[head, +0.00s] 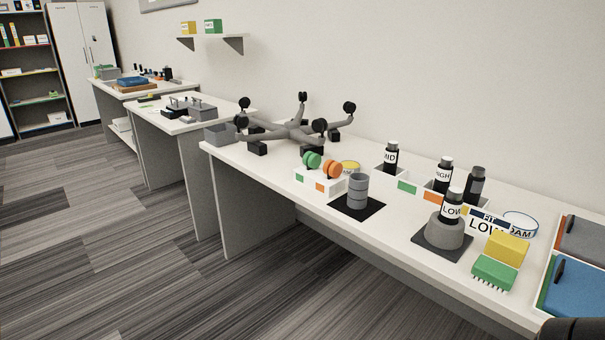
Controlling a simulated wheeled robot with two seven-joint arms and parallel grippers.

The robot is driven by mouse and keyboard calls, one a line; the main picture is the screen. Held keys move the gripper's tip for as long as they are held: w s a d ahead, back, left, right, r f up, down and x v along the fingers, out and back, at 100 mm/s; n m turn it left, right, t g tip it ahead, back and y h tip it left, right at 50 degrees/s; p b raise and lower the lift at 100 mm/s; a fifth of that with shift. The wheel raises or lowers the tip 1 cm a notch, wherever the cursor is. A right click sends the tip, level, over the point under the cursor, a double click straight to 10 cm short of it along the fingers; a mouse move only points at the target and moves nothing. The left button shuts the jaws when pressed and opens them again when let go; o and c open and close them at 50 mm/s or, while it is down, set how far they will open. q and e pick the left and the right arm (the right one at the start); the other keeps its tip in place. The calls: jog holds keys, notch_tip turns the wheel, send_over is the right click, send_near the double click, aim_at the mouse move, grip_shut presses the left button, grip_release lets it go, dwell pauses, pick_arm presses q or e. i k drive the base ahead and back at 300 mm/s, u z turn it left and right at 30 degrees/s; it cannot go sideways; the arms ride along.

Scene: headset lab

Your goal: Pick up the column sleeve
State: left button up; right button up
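No object carries the name column sleeve. A grey ringed cylinder (358,191) stands upright on a black square mat (345,208) near the front of the long table and looks sleeve-like. A black cylinder labelled LOW (453,201) sits upright on a grey domed base (445,233). Similar black cylinders labelled MID (391,156) and HIGH (443,174), and one whose label I cannot read (474,185), stand behind in a white rack. I cannot tell which is meant. No gripper fingers show; only a dark rounded piece, possibly mine, shows at the bottom right corner.
A grey multi-armed stand (293,130) with black ends fills the table's far left. A white block with green and orange discs (321,180) stands beside the grey cylinder. Yellow (507,249) and green (494,272) blocks and a tray with a blue panel (582,287) are at right.

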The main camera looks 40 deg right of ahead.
aim_at(358, 183)
jog(key=z, duration=0.25)
jog(key=i, duration=2.05)
jog(key=z, duration=1.85)
jog(key=i, duration=0.95)
jog(key=z, duration=1)
